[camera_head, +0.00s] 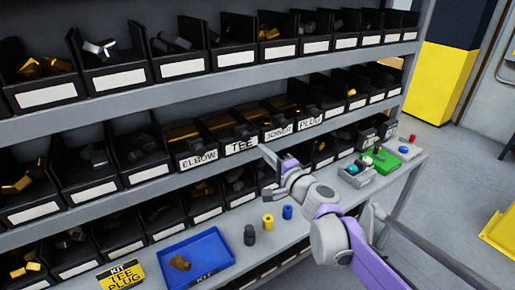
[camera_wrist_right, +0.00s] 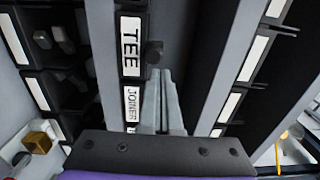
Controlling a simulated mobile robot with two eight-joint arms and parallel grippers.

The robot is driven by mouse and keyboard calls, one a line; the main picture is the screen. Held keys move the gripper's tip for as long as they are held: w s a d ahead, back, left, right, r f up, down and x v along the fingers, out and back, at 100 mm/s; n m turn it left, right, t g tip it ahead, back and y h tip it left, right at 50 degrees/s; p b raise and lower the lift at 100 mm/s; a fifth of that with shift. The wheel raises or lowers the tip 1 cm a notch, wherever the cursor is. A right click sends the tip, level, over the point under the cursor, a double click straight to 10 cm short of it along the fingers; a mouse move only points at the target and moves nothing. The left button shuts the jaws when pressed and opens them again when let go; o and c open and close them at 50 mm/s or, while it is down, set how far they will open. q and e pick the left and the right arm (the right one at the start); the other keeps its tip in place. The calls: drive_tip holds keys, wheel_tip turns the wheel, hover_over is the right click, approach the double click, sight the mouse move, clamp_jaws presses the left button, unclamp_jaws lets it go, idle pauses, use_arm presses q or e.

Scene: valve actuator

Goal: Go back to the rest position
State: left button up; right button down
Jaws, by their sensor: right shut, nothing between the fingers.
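My right gripper (camera_head: 266,156) is in front of the middle shelf row, near the bins labelled TEE (camera_head: 240,146) and JOINER (camera_head: 278,132). In the right wrist view its two grey fingers (camera_wrist_right: 161,78) are together with nothing between them. They point at the shelf front, beside the TEE label (camera_wrist_right: 131,46) and the JOINER label (camera_wrist_right: 131,104). My purple and grey right arm reaches in from the lower right over the counter. My left gripper is not in view.
A blue kit tray (camera_head: 213,245) with a brown fitting (camera_head: 180,263) lies on the counter. Dark (camera_head: 250,235), yellow (camera_head: 268,222) and blue (camera_head: 287,212) cylinders stand beside it. A green tray (camera_head: 385,161) is farther right. Open floor (camera_head: 460,170) lies right of the shelves.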

drive_tip(key=s+d+f+n+g+h, duration=0.2)
drive_tip(key=s+d+f+n+g, duration=0.15)
drive_tip(key=s+f, duration=0.45)
drive_tip(key=s+d+f+n+g+h, duration=0.1)
drive_tip(key=s+d+f+n+g, duration=0.3)
drive_tip(key=s, duration=0.8)
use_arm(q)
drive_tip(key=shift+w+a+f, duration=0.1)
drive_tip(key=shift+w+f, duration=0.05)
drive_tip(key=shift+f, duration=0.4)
use_arm(e)
drive_tip(key=s+d+f+n+g+h, duration=0.1)
drive_tip(key=s+d+f+n+h, duration=0.2)
drive_tip(key=s+d+f+h, duration=0.4)
drive_tip(key=s+d+f, duration=0.4)
drive_tip(key=s+d, duration=0.1)
drive_tip(key=d, duration=0.1)
drive_tip(key=shift+f+h, duration=0.25)
drive_tip(key=shift+h, duration=0.05)
drive_tip(key=shift+g, duration=0.25)
